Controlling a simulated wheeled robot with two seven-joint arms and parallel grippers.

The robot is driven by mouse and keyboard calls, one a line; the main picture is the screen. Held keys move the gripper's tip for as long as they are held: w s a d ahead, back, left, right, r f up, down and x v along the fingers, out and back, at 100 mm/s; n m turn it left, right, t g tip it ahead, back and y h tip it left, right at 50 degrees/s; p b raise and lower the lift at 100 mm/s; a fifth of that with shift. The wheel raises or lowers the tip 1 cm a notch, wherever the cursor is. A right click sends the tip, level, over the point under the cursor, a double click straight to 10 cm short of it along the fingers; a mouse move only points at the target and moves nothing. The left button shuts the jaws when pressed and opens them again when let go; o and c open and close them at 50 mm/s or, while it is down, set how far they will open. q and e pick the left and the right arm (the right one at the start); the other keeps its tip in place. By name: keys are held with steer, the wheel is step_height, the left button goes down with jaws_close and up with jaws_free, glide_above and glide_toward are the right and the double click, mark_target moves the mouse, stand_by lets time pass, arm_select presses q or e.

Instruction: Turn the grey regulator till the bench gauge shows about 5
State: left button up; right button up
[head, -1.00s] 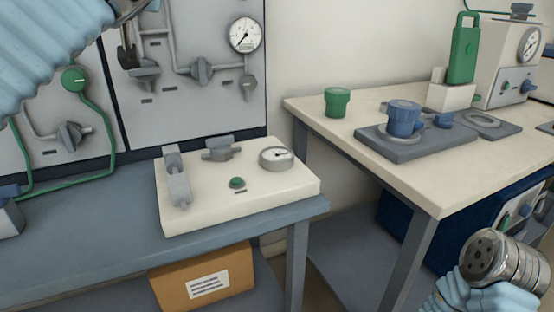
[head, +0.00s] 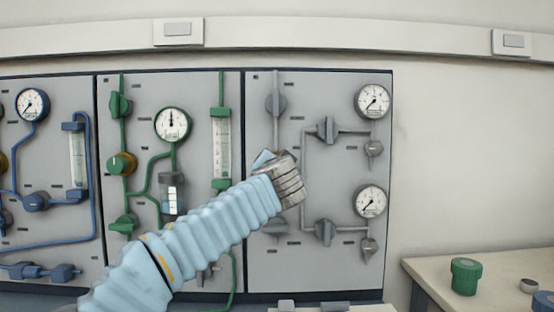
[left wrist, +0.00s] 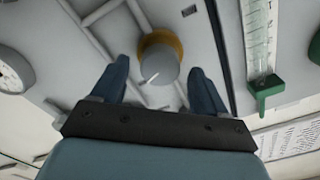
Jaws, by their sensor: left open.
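The grey regulator (left wrist: 160,62), a round grey knob with a white mark and a brass-coloured collar, shows in the left wrist view. My left gripper (left wrist: 158,68) is open, with one blue finger on either side of the knob; whether they touch it I cannot tell. In the head view my left arm reaches to the grey panel (head: 330,270), and its wrist hides the regulator and the fingers. My right gripper is not in view.
The grey panel carries an upper gauge (head: 374,102), a lower gauge (head: 370,201) and several grey valves. The green-piped panel (head: 140,90) adjoins on its left, with a flowmeter (head: 222,140) near my arm. A side table (head: 425,268) with a green pot (head: 465,276) stands right.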

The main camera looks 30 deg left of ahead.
arm_select(q)
steer(key=shift+p+x, duration=0.3)
steer(key=shift+x, duration=1)
steer(key=c, duration=1.1)
steer(key=shift+o, duration=0.2)
steer(key=shift+f+n+b, duration=0.2)
steer(key=shift+n+b, duration=0.1)
steer(key=shift+b, duration=0.55)
steer(key=shift+r, duration=0.15)
steer(key=o, duration=1.1)
steer(key=shift+c, duration=0.2)
